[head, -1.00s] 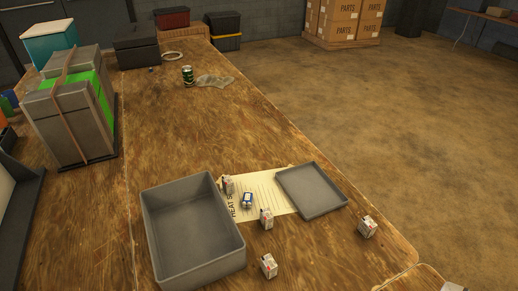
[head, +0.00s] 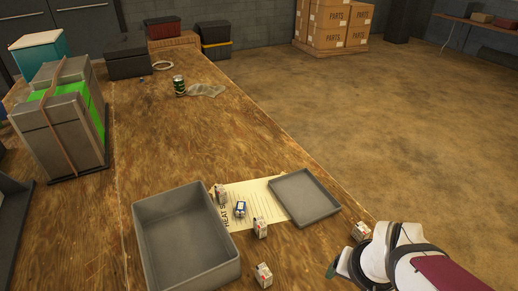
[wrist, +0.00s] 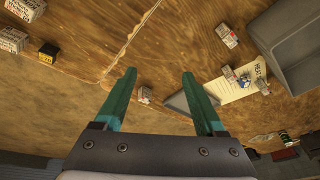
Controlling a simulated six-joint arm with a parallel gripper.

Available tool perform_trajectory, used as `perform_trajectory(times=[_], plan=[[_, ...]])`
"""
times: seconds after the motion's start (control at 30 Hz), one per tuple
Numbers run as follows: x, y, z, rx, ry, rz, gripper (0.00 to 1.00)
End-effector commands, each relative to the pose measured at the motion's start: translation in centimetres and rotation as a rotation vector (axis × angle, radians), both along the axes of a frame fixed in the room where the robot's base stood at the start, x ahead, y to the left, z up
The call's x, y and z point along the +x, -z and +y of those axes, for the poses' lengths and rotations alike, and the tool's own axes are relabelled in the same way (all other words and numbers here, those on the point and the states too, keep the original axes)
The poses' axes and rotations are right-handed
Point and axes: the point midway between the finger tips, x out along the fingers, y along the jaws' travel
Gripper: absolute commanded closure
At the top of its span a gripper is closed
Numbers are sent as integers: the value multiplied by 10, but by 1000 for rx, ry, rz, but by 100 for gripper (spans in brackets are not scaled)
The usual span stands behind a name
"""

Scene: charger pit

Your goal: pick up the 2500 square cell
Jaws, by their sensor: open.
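Several small whitish square cells stand on the bench; their labels are too small to read, so I cannot tell which is the 2500 cell. In the head view, one (head: 361,232) is at the right near my arm, one (head: 260,228) by the paper's front edge, one (head: 263,275) beside the bin and one (head: 221,193) on the paper. A blue and white cell (head: 240,209) is on the paper. My gripper (wrist: 158,74) is open and empty, its teal fingers apart; one cell (wrist: 145,95) shows between them, farther off.
A grey open bin (head: 140,235) and a shallow grey tray (head: 303,197) flank a printed sheet (head: 262,197). A strapped grey and green block (head: 62,118) stands at left, a can (head: 179,86) behind. Small boxes (wrist: 12,40) show upper left in the wrist view.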

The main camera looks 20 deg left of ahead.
Motion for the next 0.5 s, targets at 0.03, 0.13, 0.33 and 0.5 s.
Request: perform_trajectory(times=[0.03, 0.13, 0.33, 0.5], plan=[[48, 15, 20, -26, -111, -97, 28], [138, 42, 89, -22, -357, -362, 28], [186, 95, 238, 137, -747, -760, 28], [175, 112, 286, 227, -871, -884, 28]])
